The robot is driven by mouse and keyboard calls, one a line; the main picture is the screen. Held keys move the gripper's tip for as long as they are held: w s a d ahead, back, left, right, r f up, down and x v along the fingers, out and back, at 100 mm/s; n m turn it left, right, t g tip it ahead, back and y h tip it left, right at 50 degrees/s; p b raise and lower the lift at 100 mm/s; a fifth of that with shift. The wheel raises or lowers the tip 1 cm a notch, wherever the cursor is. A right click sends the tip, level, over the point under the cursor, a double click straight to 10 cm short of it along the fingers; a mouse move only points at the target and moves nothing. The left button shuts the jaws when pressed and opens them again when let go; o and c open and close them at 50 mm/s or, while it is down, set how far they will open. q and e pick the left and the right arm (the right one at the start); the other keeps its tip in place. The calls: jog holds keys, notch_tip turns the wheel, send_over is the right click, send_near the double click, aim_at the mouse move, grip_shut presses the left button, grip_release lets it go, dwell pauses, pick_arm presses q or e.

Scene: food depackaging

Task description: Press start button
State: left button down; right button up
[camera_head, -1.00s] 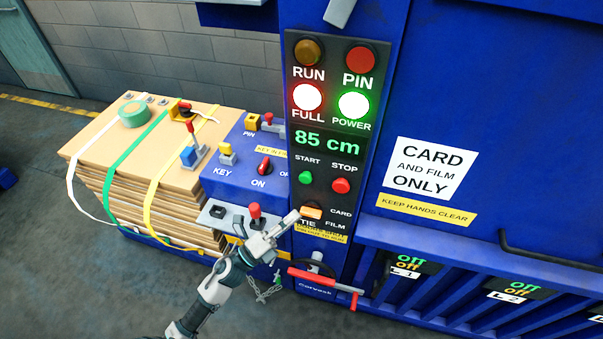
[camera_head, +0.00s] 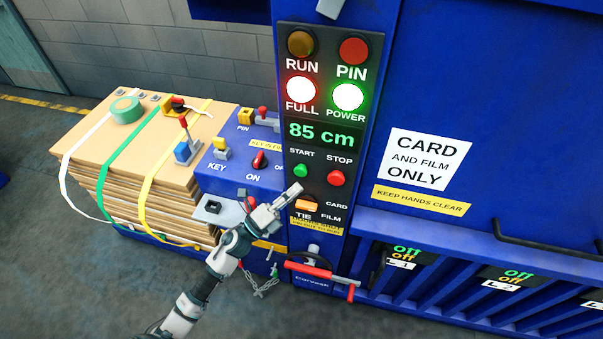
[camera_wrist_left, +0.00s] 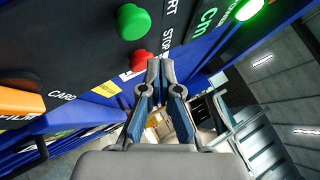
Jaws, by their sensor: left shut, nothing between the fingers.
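The green start button (camera_head: 300,171) sits on the black control panel (camera_head: 325,160) under the START label, left of the red stop button (camera_head: 337,178). It also shows in the left wrist view (camera_wrist_left: 132,21), with the stop button (camera_wrist_left: 138,60) close by. My left gripper (camera_head: 297,188) is shut and empty. Its tips appear just below the start button in the head view. In the wrist view the shut fingers (camera_wrist_left: 160,68) lie beside the stop button, and I see no contact with the start button. My right gripper is not in view.
The orange TIE/FILM switch (camera_head: 307,204) is just below my fingertips. The lit FULL (camera_head: 300,89) and POWER (camera_head: 347,97) lamps and the 85 cm display (camera_head: 321,135) are above. A red-handled lever (camera_head: 318,271) is below. A strapped cardboard stack (camera_head: 115,175) stands left.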

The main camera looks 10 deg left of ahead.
aim_at(301, 170)
pick_arm(q)
jog(key=shift+w+a, duration=0.2)
jog(key=shift+w, duration=0.35)
jog(key=shift+w+a, duration=0.15)
jog(key=shift+w, duration=0.35)
jog(key=shift+d, duration=0.25)
jog(key=shift+a, duration=0.15)
jog(key=shift+w, duration=0.1)
jog(key=shift+w, duration=0.3)
